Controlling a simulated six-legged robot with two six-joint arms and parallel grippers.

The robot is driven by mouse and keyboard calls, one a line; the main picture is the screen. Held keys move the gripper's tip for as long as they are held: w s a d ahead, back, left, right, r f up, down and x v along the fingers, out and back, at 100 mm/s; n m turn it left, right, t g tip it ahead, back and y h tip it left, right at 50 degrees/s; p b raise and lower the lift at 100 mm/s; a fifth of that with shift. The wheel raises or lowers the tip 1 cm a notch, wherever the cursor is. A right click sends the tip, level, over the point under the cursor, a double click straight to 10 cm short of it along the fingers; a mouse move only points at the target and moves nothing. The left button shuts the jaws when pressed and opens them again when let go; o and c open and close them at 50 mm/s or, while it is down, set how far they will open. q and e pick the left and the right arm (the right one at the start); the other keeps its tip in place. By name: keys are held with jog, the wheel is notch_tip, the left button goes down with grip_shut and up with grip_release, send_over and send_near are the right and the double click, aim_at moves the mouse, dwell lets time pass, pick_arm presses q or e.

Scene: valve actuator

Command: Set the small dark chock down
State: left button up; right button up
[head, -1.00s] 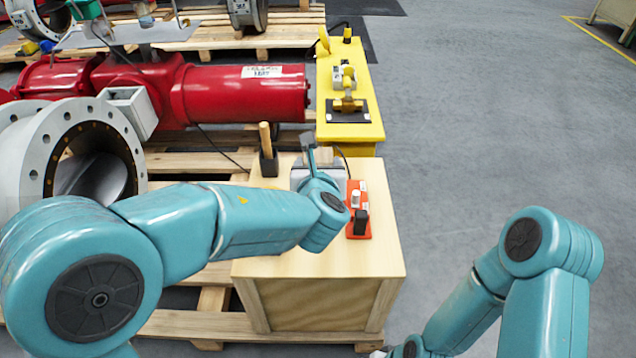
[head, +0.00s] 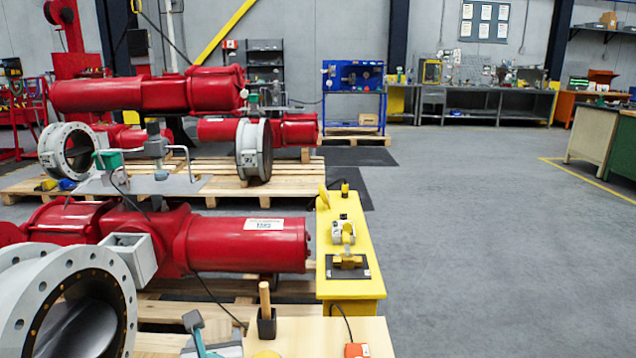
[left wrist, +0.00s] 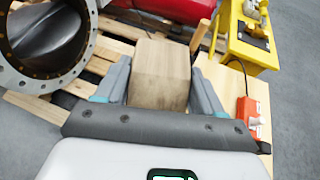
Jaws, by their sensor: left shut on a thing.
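My left gripper (left wrist: 160,68) is shut on a wooden block, the chock (left wrist: 160,75), in the left wrist view. The block looks light to mid brown there rather than dark, and a finger stands on each side of it. In the head view only part of my left gripper (head: 194,324) shows at the bottom edge, left of the wooden handle; I cannot make out the block there. Whether the block touches anything underneath is hidden. My right gripper is out of view.
The pale wooden crate top (head: 320,332) carries a black holder with a wooden handle (head: 266,308) and an orange box (head: 356,350). A yellow bench (head: 350,288) stands behind it. The red actuator (head: 240,243) and flanged valve (head: 118,285) lie left. Open floor is right.

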pick_arm(q)
jog(key=s, duration=0.1)
jog(key=s+a+f, duration=0.1)
jog(key=s, duration=0.1)
jog(key=shift+a+f, duration=0.15)
jog(key=shift+f, duration=0.15)
jog(key=r+n+y+p, duration=0.1)
jog(key=p, duration=0.3)
jog(key=s+r+n+g+y+p, duration=0.1)
jog(key=p, duration=0.3)
jog(key=r+n+y+p, duration=0.1)
jog(key=n+y+p, duration=0.1)
jog(key=p, duration=0.2)
jog(key=shift+s+d+r+g, duration=0.25)
jog(key=shift+d+r+g, duration=0.05)
jog(key=shift+r+g, duration=0.1)
jog(key=shift+m+t+h, duration=0.4)
jog(key=shift+m+h, duration=0.1)
jog(key=shift+h, duration=0.1)
jog(key=s+r+p, duration=0.1)
jog(key=p, duration=0.2)
jog(key=s+p, duration=0.2)
jog(key=p, duration=0.1)
jog(key=s+r+p, duration=0.1)
jog(key=s+p, duration=0.1)
jog(key=p, duration=0.1)
jog(key=shift+s+a+r+p, duration=0.1)
jog(key=shift+a+r+p, duration=0.2)
jog(key=shift+p, duration=0.05)
